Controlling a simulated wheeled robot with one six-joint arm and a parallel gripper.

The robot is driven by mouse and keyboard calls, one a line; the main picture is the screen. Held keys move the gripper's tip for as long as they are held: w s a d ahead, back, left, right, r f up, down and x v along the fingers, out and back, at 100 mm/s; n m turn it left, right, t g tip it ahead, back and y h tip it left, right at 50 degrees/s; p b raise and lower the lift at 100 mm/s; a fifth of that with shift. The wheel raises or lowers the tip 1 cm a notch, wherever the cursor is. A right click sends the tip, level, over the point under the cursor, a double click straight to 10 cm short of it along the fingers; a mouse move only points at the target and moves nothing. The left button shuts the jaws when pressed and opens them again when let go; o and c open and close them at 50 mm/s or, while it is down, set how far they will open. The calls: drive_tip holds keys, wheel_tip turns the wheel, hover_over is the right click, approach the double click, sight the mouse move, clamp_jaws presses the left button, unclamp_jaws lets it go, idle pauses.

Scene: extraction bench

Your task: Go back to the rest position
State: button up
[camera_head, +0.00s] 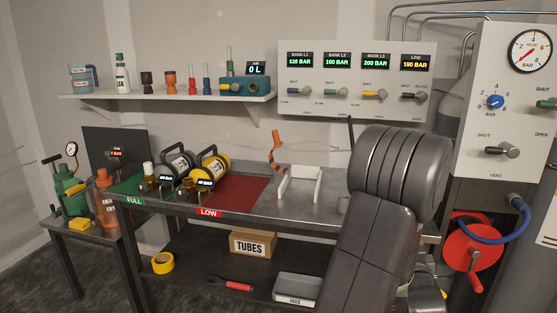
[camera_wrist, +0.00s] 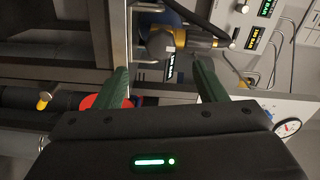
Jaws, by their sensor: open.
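My gripper (camera_wrist: 163,72) shows in the wrist view as two dark green fingers, wide apart, with nothing held between them. Beyond the fingertips is a grey fitting (camera_wrist: 160,43) with a yellow band and a small dark display; I cannot tell whether a finger touches it. In the head view my large grey arm links fill the right of the middle and hide the right end of the bench. The gripper itself cannot be made out there.
The steel bench (camera_head: 325,213) carries two cylinders, black (camera_head: 180,163) and yellow (camera_head: 212,165), and a white holder (camera_head: 299,185). A shelf (camera_head: 170,99), a valve panel (camera_head: 318,62), a gauge panel (camera_head: 500,120) and a red hose reel (camera_head: 470,248) stand around.

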drive_tip(key=v, duration=0.4)
drive_tip(key=w+d+n+b, duration=0.3)
drive_tip(key=w+n+b, duration=0.6)
drive_tip(key=n, duration=1.2)
drive_tip(key=w, duration=0.4)
idle(0.4)
drive_tip(key=shift+d, duration=0.15)
drive_tip(key=shift+s, duration=0.1)
